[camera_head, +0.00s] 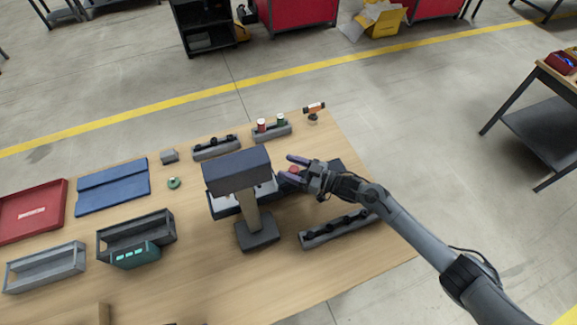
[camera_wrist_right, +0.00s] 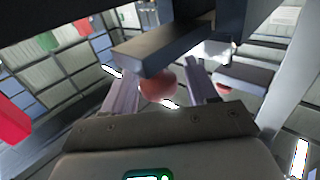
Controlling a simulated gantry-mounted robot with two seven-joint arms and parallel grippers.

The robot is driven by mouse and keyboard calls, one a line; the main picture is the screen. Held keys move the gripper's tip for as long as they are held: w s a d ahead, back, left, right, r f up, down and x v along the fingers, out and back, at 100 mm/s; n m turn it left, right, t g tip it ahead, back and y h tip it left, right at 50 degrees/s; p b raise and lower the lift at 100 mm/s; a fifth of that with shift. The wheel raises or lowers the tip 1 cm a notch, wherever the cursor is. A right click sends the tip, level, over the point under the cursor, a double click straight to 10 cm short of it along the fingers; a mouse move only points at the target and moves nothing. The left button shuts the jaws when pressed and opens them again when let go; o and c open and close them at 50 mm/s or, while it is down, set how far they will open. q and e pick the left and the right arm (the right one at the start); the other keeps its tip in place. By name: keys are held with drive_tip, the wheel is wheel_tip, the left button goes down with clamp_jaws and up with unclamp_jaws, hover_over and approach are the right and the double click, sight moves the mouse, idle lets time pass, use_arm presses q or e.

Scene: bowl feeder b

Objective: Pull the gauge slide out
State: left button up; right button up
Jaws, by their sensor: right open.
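A dark-headed fixture (camera_head: 237,172) stands on a post in the middle of the wooden table, with a dark and white tray-like part (camera_head: 222,205) beneath its head. A round red knob (camera_head: 294,169) shows at its right side, and I take it to be the gauge slide's handle. My right gripper (camera_head: 289,167) is open at the knob, its two purple fingers pointing left. In the right wrist view the red knob (camera_wrist_right: 157,86) sits between the open fingers, beneath a dark bar (camera_wrist_right: 165,47). I cannot tell whether a finger touches it. The slide's body is mostly hidden.
A grey rack (camera_head: 340,229) with black parts lies in front of my right arm. Behind stand a holder with red and green bottles (camera_head: 271,130) and an orange tool (camera_head: 314,108). A blue mat (camera_head: 112,187) and red tray (camera_head: 33,212) lie left.

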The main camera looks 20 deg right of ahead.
drive_tip(key=shift+w+a, duration=0.25)
drive_tip(key=shift+a, duration=0.05)
drive_tip(key=shift+c, duration=0.2)
drive_tip(key=shift+r, duration=0.15)
clamp_jaws()
